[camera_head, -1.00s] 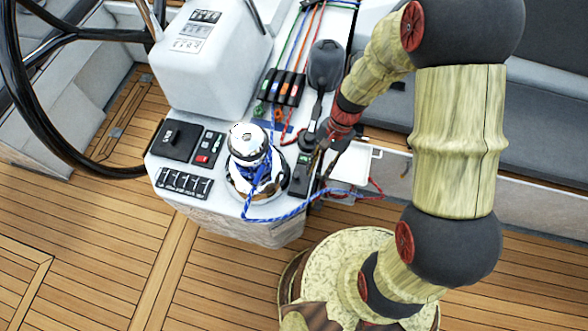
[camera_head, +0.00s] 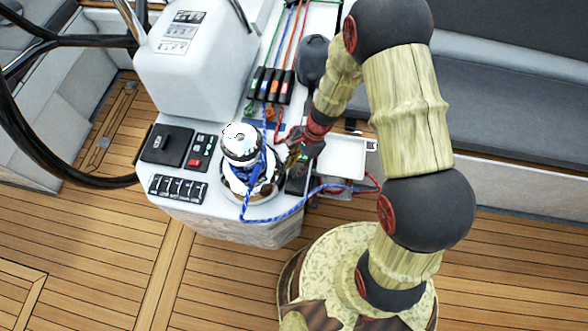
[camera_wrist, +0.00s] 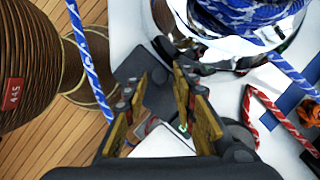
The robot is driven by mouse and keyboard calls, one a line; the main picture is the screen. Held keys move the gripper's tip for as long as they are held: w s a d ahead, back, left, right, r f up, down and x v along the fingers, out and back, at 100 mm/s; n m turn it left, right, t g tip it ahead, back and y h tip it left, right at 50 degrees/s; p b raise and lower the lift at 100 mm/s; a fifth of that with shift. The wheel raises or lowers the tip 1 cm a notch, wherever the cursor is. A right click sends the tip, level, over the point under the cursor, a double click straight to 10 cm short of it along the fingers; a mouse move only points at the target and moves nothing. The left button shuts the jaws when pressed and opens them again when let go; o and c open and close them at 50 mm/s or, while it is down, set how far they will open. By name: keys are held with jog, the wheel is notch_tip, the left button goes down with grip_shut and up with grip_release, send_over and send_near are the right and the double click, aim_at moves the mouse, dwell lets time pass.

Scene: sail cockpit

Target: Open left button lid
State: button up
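The button panel (camera_head: 297,184) is a small dark unit on the white console, just right of the chrome winch (camera_head: 240,146). My gripper (camera_head: 296,153) is over its far end, close to the winch's right side, and partly hides it. In the wrist view, my gripper's two fingers (camera_wrist: 158,98) are apart. A dark grey flat piece (camera_wrist: 157,93) shows between them, with a pale face and green mark below. I cannot tell whether this piece is the left lid, whether it is raised, or whether a finger touches it.
A blue rope (camera_head: 283,214) wraps the winch and loops in front of the panel. A white open tray (camera_head: 345,157) lies right of my gripper. Rope clutches (camera_head: 270,85) stand behind, and switch panels (camera_head: 178,188) lie left. The black steering wheel (camera_head: 40,150) is far left.

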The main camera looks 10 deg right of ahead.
jog(key=shift+a+f, duration=0.15)
jog(key=shift+f, duration=0.25)
jog(key=shift+c, duration=0.3)
grip_shut()
dwell(0.3)
